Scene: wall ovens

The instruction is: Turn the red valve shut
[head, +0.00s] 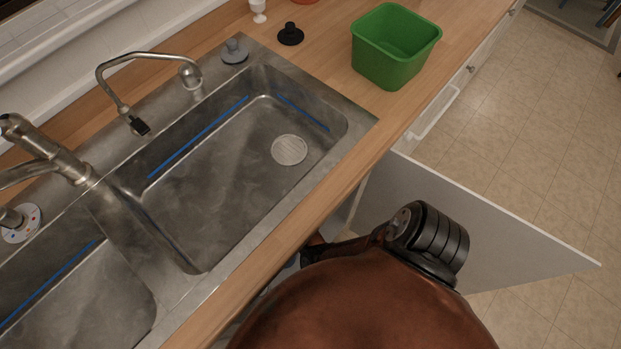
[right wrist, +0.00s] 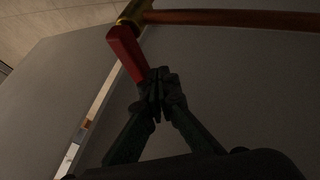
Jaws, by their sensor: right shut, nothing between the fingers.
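The red valve handle (right wrist: 127,54) shows in the right wrist view as a flat lever, slanting down and right from a brass valve body (right wrist: 132,20). My right gripper (right wrist: 157,80) is shut and empty. Its fingertips are right beside the lower end of the red handle; I cannot tell whether they touch it. In the head view the valve is hidden below the counter, and my right gripper's fingers cannot be made out. My left gripper is in neither view.
A copper pipe (right wrist: 225,18) runs right from the valve. A cabinet door (head: 480,230) stands open below the counter. A steel sink (head: 220,160) and a green tub (head: 385,65) are above. Grey panels surround the valve.

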